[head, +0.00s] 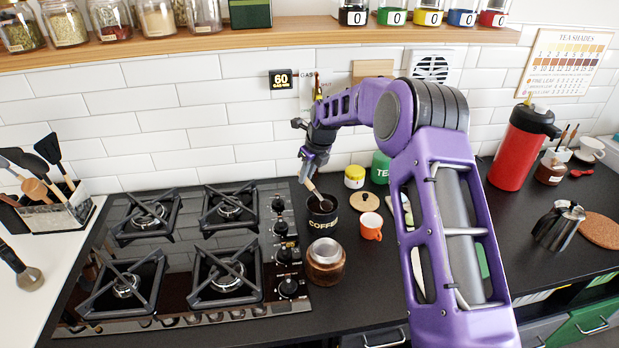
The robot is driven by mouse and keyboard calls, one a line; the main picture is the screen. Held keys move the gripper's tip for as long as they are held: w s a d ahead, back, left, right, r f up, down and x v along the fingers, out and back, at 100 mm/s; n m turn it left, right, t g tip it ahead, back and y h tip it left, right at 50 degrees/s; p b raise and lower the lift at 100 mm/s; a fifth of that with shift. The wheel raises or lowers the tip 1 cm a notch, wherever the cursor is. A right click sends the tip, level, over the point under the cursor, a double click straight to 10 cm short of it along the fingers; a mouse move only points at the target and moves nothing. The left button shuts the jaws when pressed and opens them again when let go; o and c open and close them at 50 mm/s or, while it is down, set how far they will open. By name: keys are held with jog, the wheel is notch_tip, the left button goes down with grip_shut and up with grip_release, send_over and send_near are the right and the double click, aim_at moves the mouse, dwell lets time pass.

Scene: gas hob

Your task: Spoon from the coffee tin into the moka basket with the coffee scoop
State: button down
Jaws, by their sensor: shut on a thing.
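The black coffee tin (323,218) stands open on the dark counter to the right of the hob, with "COFFEE" on its side. My gripper (311,178) is above the tin and shut on the coffee scoop (316,194), whose handle slants down into the tin's mouth. The scoop's bowl is hidden inside the tin, so I cannot tell its load. The moka basket (324,251), a silver metal cup, appears to sit in a round brown wooden stand (325,268) just in front of the tin.
The gas hob (190,318) lies left. An orange mug (371,226) stands right of the tin, with a wooden lid (364,202) behind it. A yellow-lidded jar (354,177) and green tea tin (380,168) stand farther back. My arm hides part of the counter.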

jog(key=shift+w+a+r+g+h, duration=0.4)
jog(key=shift+w+a+r, duration=0.05)
jog(key=shift+w+a+r+g+h, duration=0.2)
jog(key=shift+w+r+g+h, duration=0.05)
jog(key=shift+r, duration=0.5)
jog(key=shift+w+a+r+g+h, duration=0.15)
jog(key=shift+w+r+g+h, duration=0.1)
jog(key=shift+r, duration=0.5)
jog(key=shift+a+r, duration=0.1)
jog(key=shift+r, duration=0.25)
jog(key=shift+s, duration=0.15)
